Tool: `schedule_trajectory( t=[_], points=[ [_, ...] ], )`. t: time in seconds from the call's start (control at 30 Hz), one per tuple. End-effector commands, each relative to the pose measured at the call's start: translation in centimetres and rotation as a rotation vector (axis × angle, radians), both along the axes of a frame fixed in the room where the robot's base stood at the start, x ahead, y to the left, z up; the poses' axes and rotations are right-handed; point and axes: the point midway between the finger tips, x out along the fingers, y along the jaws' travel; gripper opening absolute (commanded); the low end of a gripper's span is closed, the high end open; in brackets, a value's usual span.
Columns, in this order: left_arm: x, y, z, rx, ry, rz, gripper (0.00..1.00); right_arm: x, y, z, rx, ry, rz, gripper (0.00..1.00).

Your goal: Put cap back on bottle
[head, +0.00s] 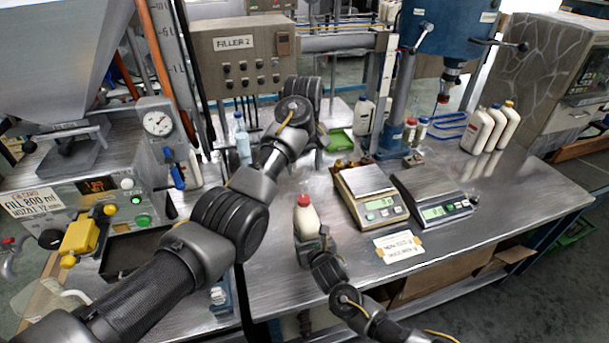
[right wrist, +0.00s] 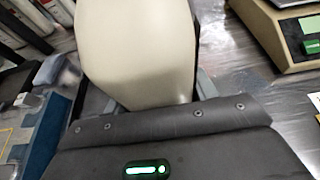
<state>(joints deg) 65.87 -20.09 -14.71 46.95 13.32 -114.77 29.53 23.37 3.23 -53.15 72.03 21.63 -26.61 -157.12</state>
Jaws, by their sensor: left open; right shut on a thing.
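A cream-white bottle (head: 307,220) stands upright at the table's middle front, with a red cap (head: 303,200) at its top. I cannot tell how firmly the cap sits. My right gripper (head: 313,241) is shut around the bottle's lower body. The bottle's pale side (right wrist: 138,50) fills the upper middle of the right wrist view, where its top is cut off. My left gripper (head: 319,137) is open, well behind the bottle and apart from it. My left wrist partly hides its fingers.
Two scales, one (head: 385,208) and another (head: 447,212), stand right of the bottle. Several capped bottles (head: 481,131) stand at the back right. A green tray (head: 341,139) lies near my left gripper. The right front tabletop is clear.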

Motion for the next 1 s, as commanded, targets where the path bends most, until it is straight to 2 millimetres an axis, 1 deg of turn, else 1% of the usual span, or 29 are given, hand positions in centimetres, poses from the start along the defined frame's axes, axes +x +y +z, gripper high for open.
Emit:
schedule_trajectory(
  t=[0.1, 0.37, 0.4, 0.57, 0.6, 0.87, 1.0],
  points=[
    [-0.02, -0.01, 0.51, 0.000, 0.001, 0.000, 0.58, -0.06, -0.05, -0.18, -0.003, 0.002, 0.000, 0.00],
    [0.02, -0.06, 0.58, -0.003, 0.001, 0.001, 0.58, -0.06, -0.05, -0.16, -0.003, 0.002, 0.000, 0.00],
    [0.02, -0.06, 0.58, -0.003, 0.001, 0.001, 0.58, -0.06, -0.05, -0.16, -0.003, 0.002, 0.000, 0.59],
    [0.03, -0.03, 0.57, -0.001, 0.001, 0.000, 0.58, -0.05, -0.04, -0.11, -0.001, 0.002, 0.000, 0.80],
    [0.03, -0.03, 0.57, 0.000, 0.001, 0.000, 0.58, -0.03, -0.03, -0.09, -0.001, 0.002, 0.000, 0.82],
    [0.04, -0.02, 0.57, 0.000, 0.001, 0.000, 0.58, -0.07, -0.03, -0.01, 0.000, 0.000, 0.000, 0.82],
    [0.04, -0.01, 0.50, 0.000, 0.001, 0.000, 0.58, -0.86, -0.32, 0.27, 0.000, 0.000, -0.001, 0.82]
  ],
)
